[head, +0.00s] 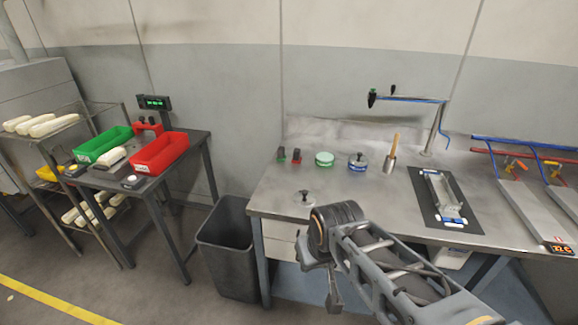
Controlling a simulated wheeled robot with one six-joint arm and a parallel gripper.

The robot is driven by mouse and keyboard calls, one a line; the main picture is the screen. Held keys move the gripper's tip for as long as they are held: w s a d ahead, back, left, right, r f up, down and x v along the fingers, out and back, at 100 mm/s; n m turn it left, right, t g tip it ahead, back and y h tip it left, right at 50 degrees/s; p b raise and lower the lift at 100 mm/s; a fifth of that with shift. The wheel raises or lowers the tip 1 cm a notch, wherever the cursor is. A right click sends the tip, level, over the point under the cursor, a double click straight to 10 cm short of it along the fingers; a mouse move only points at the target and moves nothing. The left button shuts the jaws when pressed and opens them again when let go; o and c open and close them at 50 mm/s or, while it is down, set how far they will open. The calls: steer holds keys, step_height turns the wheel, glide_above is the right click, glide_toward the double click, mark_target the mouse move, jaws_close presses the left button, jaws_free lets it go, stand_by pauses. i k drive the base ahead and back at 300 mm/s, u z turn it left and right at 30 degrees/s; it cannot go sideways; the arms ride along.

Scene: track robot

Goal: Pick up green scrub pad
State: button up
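A round pale green disc (324,158) sits near the back of the grey workbench (262,198); it may be the green scrub pad, but it is too small to be sure. A smaller dark green item (281,154) stands to its left beside a red one. My gripper (322,280) hangs past the front edge of the bench, nearer to me than the disc and clear of it. The gripper's fingers are partly hidden by my wrist, and I cannot see whether they are open or anything is between them.
A blue-rimmed round container (357,162), a wooden-handled tool in a cup (391,155) and a dark mat (462,220) with a metal fixture are on the bench. A grey bin (228,240) stands left of it. A side table holds a green bin (103,144) and red bin (160,153).

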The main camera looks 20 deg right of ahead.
mark_target(281, 157)
steer(key=z, duration=0.05)
steer(key=k, duration=0.65)
steer(key=u, duration=1.2)
steer(key=i, duration=1.75)
steer(key=z, duration=0.85)
steer(key=i, duration=0.75)
steer(key=z, duration=0.75)
